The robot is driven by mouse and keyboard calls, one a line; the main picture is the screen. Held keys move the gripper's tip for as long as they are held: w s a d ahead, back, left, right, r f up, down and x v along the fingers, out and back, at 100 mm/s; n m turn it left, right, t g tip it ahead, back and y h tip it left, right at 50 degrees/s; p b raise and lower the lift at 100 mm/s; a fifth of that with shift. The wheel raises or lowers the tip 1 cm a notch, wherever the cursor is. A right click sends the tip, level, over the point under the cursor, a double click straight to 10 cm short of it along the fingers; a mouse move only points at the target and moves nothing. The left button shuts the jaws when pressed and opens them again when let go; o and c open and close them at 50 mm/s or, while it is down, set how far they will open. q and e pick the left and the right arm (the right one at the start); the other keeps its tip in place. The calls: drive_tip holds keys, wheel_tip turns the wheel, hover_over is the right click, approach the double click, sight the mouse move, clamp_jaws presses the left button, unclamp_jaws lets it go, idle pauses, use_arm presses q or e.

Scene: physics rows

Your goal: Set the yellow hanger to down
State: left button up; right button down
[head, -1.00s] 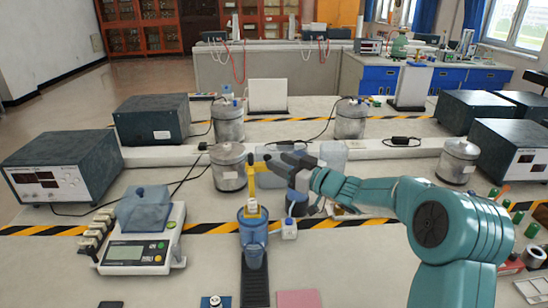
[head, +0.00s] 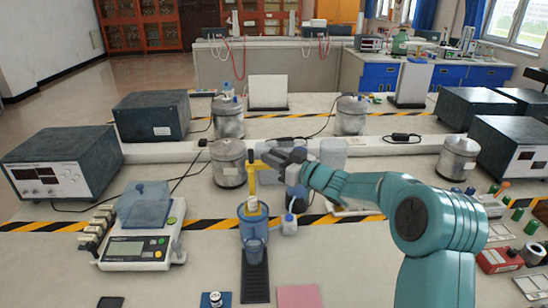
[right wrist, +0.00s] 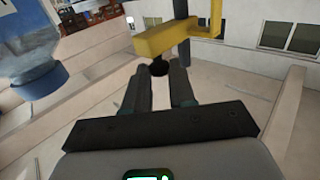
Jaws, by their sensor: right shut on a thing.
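The yellow hanger (head: 252,181) stands upright above a blue cylindrical container (head: 254,224) in the middle of the bench in the head view. In the right wrist view, the yellow hanger (right wrist: 178,42) reaches across the top, with a black knob (right wrist: 159,68) on its near side. My right gripper (head: 270,158) comes in from the right at the hanger's upper end. In the wrist view its fingertips (right wrist: 160,72) are on either side of the knob, shut on it. The fingers partly hide the contact in the head view. My left gripper is not in view.
A digital scale (head: 140,246) stands to the left. Power supply boxes (head: 62,170) flank the bench. A pink pad (head: 299,297) lies in front.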

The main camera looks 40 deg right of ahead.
wheel_tip(320, 180, down, 10)
drive_tip(key=b, duration=0.5)
drive_tip(key=shift+r, duration=0.25)
drive_tip(key=c, duration=1.1)
unclamp_jaws()
drive_tip(key=shift+o, duration=0.6)
drive_tip(key=shift+r, duration=0.1)
drive_tip(key=shift+s, duration=0.1)
